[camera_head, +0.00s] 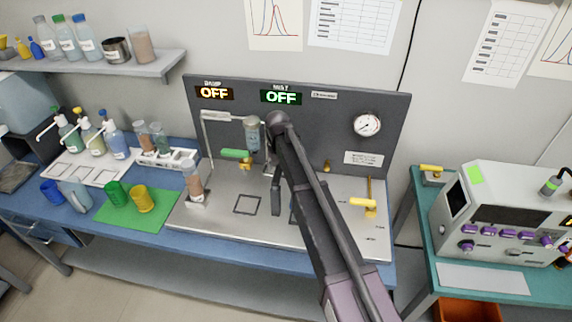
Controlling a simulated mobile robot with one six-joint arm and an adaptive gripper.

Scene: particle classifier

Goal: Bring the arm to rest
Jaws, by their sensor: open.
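My dark arm reaches from the lower right over the bench rig to the back panel (345,100). My gripper (269,166) is small and partly hidden behind my own arm, in front of the panel and just right of a clear grey-capped container (252,138). Its jaws are open, and I see nothing held between them. I cannot tell whether it touches the container or the rig.
A green-handled valve (236,154) and a particle-filled bottle (193,183) stand left of my gripper. A yellow-handled valve (363,204) is right of my arm. Green and yellow cups sit on a green mat (162,216). An instrument (505,215) stands far right.

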